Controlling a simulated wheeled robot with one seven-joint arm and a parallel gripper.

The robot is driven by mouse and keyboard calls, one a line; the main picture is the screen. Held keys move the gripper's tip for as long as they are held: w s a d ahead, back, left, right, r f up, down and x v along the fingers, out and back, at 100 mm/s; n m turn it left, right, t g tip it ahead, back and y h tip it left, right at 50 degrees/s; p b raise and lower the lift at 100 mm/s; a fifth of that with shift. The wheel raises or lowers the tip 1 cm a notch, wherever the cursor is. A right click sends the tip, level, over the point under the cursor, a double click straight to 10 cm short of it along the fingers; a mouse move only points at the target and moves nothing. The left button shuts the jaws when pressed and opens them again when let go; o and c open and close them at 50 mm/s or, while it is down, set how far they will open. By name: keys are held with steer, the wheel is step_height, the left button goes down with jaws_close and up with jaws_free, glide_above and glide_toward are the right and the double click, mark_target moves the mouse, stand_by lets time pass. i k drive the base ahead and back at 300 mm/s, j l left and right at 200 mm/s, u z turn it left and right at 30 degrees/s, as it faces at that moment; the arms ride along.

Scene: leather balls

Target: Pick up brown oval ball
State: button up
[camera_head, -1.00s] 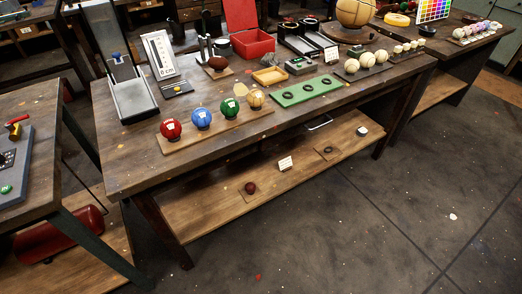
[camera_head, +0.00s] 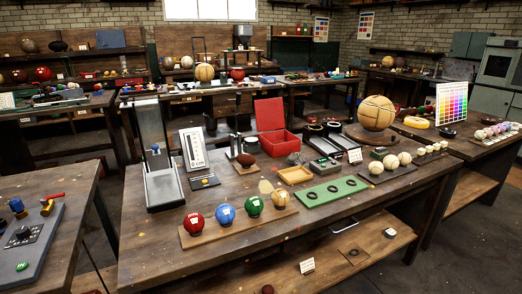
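The brown oval ball (camera_head: 245,160) rests on a small flat wooden stand in the middle of the main workbench (camera_head: 150,243). It lies behind the row of coloured balls and in front of the open red box. My gripper and arm are not in view.
Red (camera_head: 194,221), blue (camera_head: 225,213), green (camera_head: 254,205) and tan (camera_head: 280,198) balls sit on a board near the front edge. Another bench is at left.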

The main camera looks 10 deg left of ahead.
mark_target(247, 159)
steer(key=i+j, duration=0.1)
steer(key=i, duration=0.4)
steer(key=i+j, duration=0.15)
steer(key=i, duration=0.35)
steer(key=i+l, duration=0.8)
steer(key=l, duration=0.15)
steer(key=i+l, duration=0.1)
steer(key=l, duration=1.05)
steer(key=i+j, duration=0.15)
steer(key=j, duration=0.2)
steer(key=i+j, duration=0.2)
steer(key=j, duration=0.2)
steer(key=i+j, duration=0.15)
steer(key=j, duration=0.2)
steer(key=i+j, duration=0.2)
steer(key=j, duration=0.15)
steer(key=i+j, duration=0.15)
steer(key=j, duration=0.25)
